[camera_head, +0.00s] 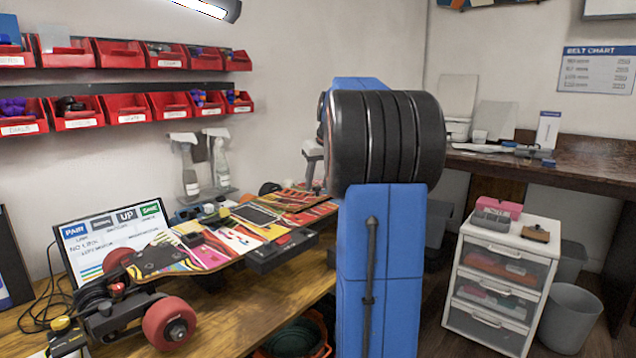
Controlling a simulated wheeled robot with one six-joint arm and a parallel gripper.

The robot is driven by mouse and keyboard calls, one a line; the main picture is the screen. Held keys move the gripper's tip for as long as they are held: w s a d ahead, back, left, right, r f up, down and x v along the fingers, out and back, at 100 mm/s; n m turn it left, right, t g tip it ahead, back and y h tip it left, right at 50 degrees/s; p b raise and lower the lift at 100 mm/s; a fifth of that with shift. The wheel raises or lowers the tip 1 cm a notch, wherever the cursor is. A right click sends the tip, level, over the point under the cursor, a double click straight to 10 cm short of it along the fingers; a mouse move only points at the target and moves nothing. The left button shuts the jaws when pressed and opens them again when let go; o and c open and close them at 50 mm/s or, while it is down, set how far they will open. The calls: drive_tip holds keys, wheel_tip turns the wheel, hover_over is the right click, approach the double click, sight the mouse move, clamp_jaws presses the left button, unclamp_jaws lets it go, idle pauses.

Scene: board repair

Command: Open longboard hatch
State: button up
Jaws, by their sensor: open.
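The longboard (200,250) lies along the wooden workbench, its colourful patterned deck running from the lower left toward the back middle. A dark-framed rectangular panel (256,214), which looks like the hatch, sits on the deck's middle; I cannot tell from here whether it is fully closed. A dark box (283,252) shows under the deck's near edge. A red wheel (169,323) and its truck are at the near end. My blue and black arm stands upright right of the board and covers part of the view behind it. My gripper cannot be made out.
A screen (112,240) stands behind the board. Red bins (125,107) line the wall, with spray bottles (189,168) below them. A white drawer cart (500,285) and a grey bin (570,318) stand on the right. An orange basket is below the bench's front edge.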

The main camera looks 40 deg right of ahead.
drive_tip(key=shift+f, duration=0.1)
clamp_jaws()
drive_tip(key=shift+w+r, duration=0.15)
drive_tip(key=shift+r, duration=0.05)
idle(0.5)
